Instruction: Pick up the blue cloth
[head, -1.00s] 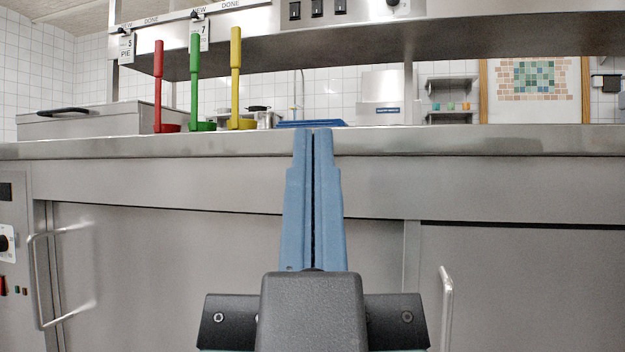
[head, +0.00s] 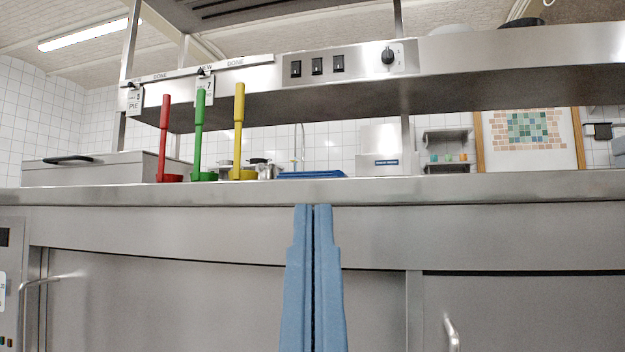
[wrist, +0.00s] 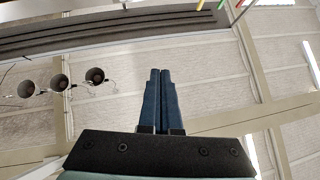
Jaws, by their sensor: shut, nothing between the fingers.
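A flat blue thing (head: 310,174), which looks like the blue cloth, lies on the steel counter (head: 480,187). I see it almost edge-on, so its shape is mostly hidden. My gripper (head: 313,207) has blue fingers that point up, pressed together with nothing between them. In the head view its tips overlap the counter's front edge, below the blue thing and apart from it. The wrist view shows the shut fingers (wrist: 160,72) against the ceiling, with no cloth there.
Red (head: 165,140), green (head: 199,135) and yellow (head: 238,133) long-handled ladles stand on the counter, left of the cloth. A steel lidded box (head: 95,172) is further left. An overhead steel shelf (head: 450,65) spans above. Cabinet handles (head: 451,333) stick out below the counter.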

